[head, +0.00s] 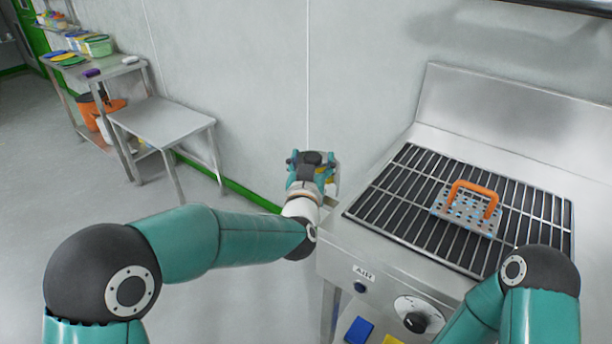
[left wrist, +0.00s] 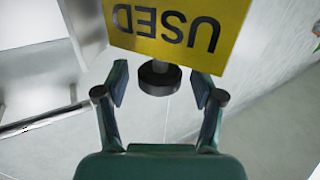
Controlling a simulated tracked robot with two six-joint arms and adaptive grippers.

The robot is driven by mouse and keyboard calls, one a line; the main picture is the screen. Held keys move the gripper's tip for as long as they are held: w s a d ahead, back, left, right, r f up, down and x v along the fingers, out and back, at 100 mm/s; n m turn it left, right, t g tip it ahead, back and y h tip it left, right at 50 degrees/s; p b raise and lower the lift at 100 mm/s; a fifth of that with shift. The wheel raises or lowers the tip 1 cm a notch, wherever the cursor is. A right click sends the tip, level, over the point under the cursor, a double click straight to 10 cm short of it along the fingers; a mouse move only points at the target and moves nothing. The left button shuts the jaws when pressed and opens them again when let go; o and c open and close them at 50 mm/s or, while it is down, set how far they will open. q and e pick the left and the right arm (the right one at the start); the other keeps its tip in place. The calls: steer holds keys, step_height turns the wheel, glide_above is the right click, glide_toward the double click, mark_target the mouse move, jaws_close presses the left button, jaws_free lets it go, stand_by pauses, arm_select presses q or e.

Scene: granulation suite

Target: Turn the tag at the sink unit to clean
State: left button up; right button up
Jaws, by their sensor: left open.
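The tag (left wrist: 178,27) is a yellow plate with the black word USED, upside down at the top of the left wrist view. A round black knob (left wrist: 160,78) sits just below its lower edge. My left gripper (left wrist: 159,84) is open, with one finger on each side of the knob; I cannot tell whether they touch it. In the head view my left gripper (head: 311,163) is near the wall, at the left end of the steel unit (head: 460,105), and hides most of the tag. My right gripper is out of view; only part of that arm shows.
A perforated plate with an orange handle (head: 472,192) lies on the unit's black grating (head: 400,190). The unit's front has an AIR label and a dial (head: 414,314). A low steel table (head: 160,122) stands at the left, with open floor before it.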

arm_select(q)
steer(key=s+a, duration=0.1)
steer(key=s, duration=1)
steer(key=shift+a, duration=0.3)
